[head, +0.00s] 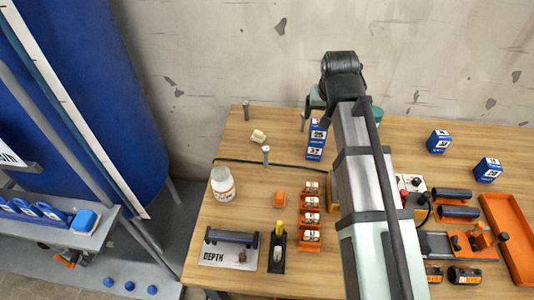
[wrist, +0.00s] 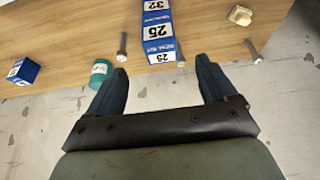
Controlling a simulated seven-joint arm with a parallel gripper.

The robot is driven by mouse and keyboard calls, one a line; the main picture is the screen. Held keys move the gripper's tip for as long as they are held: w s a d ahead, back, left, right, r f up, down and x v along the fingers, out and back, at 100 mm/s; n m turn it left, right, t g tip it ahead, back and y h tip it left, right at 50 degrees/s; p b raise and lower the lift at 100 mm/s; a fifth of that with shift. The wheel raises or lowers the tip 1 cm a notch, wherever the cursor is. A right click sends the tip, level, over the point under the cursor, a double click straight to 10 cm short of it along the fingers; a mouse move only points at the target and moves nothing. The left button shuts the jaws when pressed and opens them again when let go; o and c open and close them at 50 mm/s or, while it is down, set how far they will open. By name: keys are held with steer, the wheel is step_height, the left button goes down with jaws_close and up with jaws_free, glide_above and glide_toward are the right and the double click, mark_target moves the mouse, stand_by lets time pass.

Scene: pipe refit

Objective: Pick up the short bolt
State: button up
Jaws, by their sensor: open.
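Several grey bolts stand upright on the wooden table. One bolt (head: 246,111) is near the back left corner, and it also shows in the wrist view (wrist: 253,51). Another bolt (head: 266,155) stands nearer, by the black cable. A third bolt (wrist: 122,47) stands between the teal cylinder and the blue boxes in the wrist view; my arm hides it in the head view. I cannot tell which is the short bolt. My gripper (wrist: 163,75) is open and empty, above the table's back edge. In the head view it is mostly hidden behind my arm.
Blue-and-white boxes (wrist: 158,30) stand in front of the open fingers. A teal cylinder (wrist: 101,73) is close to the left finger in the wrist view. The wall rises behind.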

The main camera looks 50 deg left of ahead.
stand_by(0.3)
steer(key=c, duration=0.7)
steer(key=shift+c, duration=0.2)
